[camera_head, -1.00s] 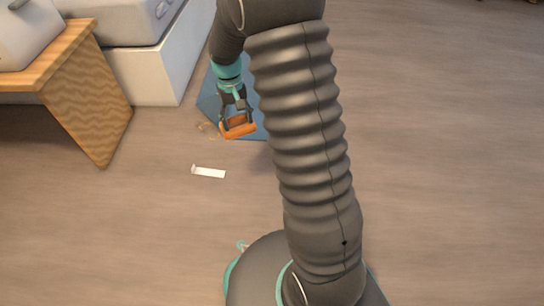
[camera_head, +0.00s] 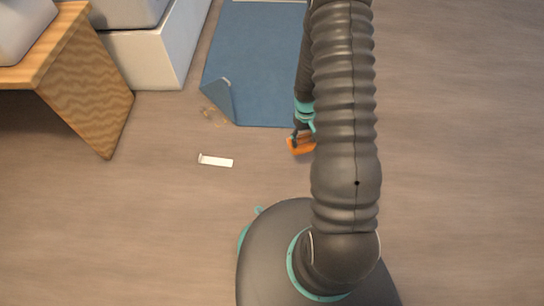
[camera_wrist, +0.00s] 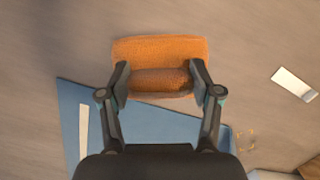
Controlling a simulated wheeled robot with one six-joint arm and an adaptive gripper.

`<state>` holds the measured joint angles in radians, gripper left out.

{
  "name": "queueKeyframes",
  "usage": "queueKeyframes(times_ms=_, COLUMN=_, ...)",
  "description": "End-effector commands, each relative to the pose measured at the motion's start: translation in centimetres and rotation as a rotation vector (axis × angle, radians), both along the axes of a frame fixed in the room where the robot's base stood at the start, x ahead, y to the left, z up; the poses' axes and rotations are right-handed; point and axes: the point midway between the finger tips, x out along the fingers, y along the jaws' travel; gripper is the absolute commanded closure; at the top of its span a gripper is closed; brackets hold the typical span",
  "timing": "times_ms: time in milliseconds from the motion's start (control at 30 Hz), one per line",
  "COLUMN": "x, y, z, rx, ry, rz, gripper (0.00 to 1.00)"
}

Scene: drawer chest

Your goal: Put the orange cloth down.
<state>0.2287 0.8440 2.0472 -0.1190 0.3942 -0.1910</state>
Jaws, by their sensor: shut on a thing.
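The orange cloth (camera_wrist: 160,50) is a folded, thick bundle held between the two fingers of my gripper (camera_wrist: 160,82) in the wrist view. My gripper is shut on it. In the head view the cloth (camera_head: 300,146) shows just left of my arm, over or near the wooden floor beyond the mat's near edge. My arm hides its right part and most of the gripper. I cannot tell how high the cloth is above the floor.
A blue mat (camera_head: 255,60) lies on the floor with one corner folded over. A white strip (camera_head: 216,161) lies on the floor. A wooden bench (camera_head: 85,95) and white chest (camera_head: 150,58) stand at left. The floor at right is clear.

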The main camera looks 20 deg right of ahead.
Motion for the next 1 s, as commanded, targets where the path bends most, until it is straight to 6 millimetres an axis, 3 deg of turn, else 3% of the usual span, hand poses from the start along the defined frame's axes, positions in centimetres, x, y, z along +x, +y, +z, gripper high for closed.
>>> queueKeyframes(times_ms=167, x=0.3, y=1.9, z=-1.8, rx=0.002, ry=0.000, rz=0.008, gripper=0.74)
queueKeyframes(times_ms=600, x=3.0, y=9.6, z=-6.6, rx=0.002, ry=0.000, rz=0.005, gripper=0.74)
queueKeyframes(times_ms=867, x=3.5, y=10.9, z=-7.7, rx=0.001, ry=0.000, rz=0.003, gripper=0.74)
queueKeyframes(times_ms=1000, x=3.4, y=10.9, z=-9.2, rx=0.001, ry=0.003, rz=0.003, gripper=0.74)
